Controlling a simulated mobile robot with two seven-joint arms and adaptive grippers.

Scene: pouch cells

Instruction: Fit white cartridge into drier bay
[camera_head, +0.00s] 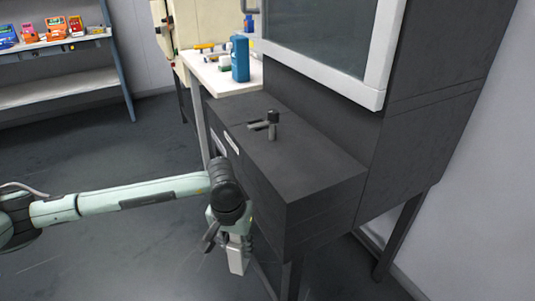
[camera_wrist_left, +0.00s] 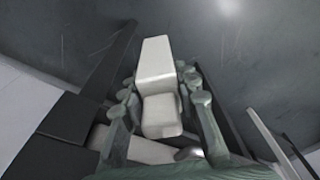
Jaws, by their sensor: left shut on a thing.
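The white cartridge (camera_head: 237,262) hangs below my left gripper (camera_head: 228,241), which is shut on it. In the left wrist view the cartridge (camera_wrist_left: 156,62) points away from the palm, between the fingers of the gripper (camera_wrist_left: 160,100). The drier (camera_head: 310,165) is a dark cabinet with a low box-shaped front part. My left gripper is in front of this box, near its closest corner and below its top. A pale slot-like patch (camera_head: 232,141) shows on the box's front face; I cannot tell whether it is the bay. My right gripper is not in view.
A small black-topped lever (camera_head: 270,122) stands on the box top. A shelf (camera_head: 60,90) with colourful packs is at far left. Open floor (camera_head: 110,245) lies left of the drier.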

